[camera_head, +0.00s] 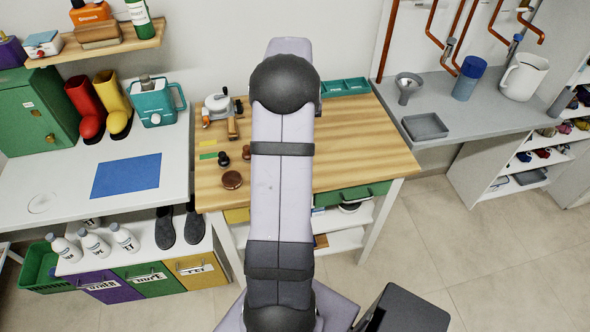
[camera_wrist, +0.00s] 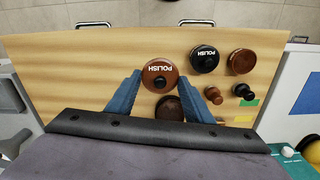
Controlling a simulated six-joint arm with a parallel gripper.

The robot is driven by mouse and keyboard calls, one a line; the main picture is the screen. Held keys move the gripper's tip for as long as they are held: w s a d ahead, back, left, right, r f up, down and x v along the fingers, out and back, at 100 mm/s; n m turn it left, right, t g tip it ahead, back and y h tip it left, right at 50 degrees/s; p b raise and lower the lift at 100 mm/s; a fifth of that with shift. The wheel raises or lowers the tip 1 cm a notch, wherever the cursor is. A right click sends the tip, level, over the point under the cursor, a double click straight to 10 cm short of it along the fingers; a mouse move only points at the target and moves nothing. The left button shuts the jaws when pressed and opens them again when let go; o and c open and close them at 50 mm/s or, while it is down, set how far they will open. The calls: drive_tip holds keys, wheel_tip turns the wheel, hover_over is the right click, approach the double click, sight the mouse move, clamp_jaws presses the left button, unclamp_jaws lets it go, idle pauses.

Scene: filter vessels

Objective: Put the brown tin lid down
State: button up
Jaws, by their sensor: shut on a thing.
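The brown tin lid (camera_wrist: 160,82), a round reddish-brown disc marked POLISH, sits between the fingertips of my gripper (camera_wrist: 160,76) in the wrist view. The blue fingers are shut on its sides, label facing the camera. Its height above the wooden top is hard to tell. A dark brown round thing (camera_wrist: 170,109) lies behind it between the fingers, partly covered. A black tin marked POLISH (camera_wrist: 204,67) is just right of the lid. In the head view my arm hides the gripper and the lid.
A black knob (camera_wrist: 219,95) and a brown knob (camera_wrist: 241,91) stand nearby. The wooden table (camera_wrist: 85,75) is bare left of the lid. Green trays (camera_head: 345,86) sit at its back.

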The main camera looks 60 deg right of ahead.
drive_tip(key=shift+f+p, duration=1.5)
drive_tip(key=shift+f, duration=3.45)
drive_tip(key=shift+f, duration=0.1)
drive_tip(key=o, duration=1)
wheel_tip(320, 180, up, 12)
drive_tip(key=b, duration=0.3)
drive_tip(key=shift+b, duration=0.4)
